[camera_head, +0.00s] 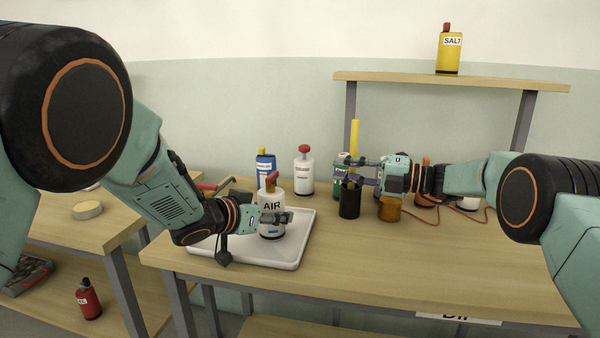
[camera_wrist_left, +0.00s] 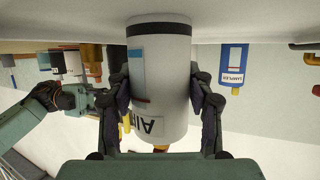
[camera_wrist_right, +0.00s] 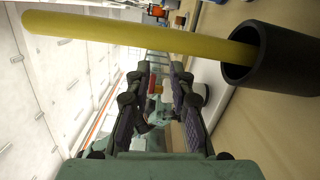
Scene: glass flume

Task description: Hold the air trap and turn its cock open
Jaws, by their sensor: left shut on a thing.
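The air trap (camera_head: 271,222) is a white cylinder lettered AIR, standing upright on a pale tray (camera_head: 290,260). Its red cock (camera_head: 271,180) sits on top. My left gripper (camera_head: 273,217) is shut around its body; in the left wrist view the trap (camera_wrist_left: 160,75) appears upside down between both fingers. The cock is largely hidden there. My right gripper (camera_head: 340,171) is open and empty, to the right of the trap and apart from it, near a black cup holding a yellow rod. In the right wrist view its fingers (camera_wrist_right: 158,90) stand apart.
The black cup (camera_head: 349,203) and yellow rod (camera_head: 354,140) stand close to my right gripper. A blue bottle (camera_head: 265,168) and a white red-topped bottle (camera_head: 304,172) stand behind the trap. An amber jar (camera_head: 389,209) is to the right. The table front is clear.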

